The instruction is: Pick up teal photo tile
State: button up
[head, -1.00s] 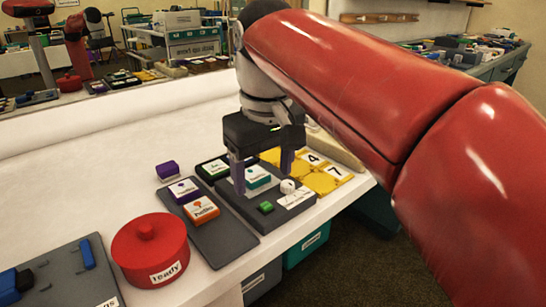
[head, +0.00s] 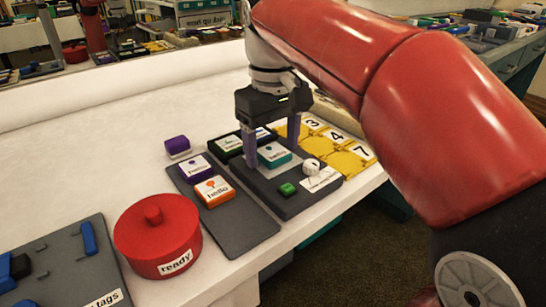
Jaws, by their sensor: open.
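The teal photo tile (head: 274,155) has a white label on top and lies on a dark grey tray (head: 262,187). My gripper (head: 271,152) points down with its two purple fingers apart, one on the left and one on the right of the tile. The fingertips are low, close to the tray. I cannot tell whether they touch the tile.
A green block (head: 287,189) and a white die-like piece (head: 310,166) share the tray. Orange (head: 214,191) and purple (head: 195,168) tiles lie on a grey mat (head: 240,233) to the left. Yellow numbered cards (head: 348,160) lie right. A red lidded pot (head: 157,236) stands front left.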

jog(key=shift+c, duration=0.4)
jog(key=c, duration=1)
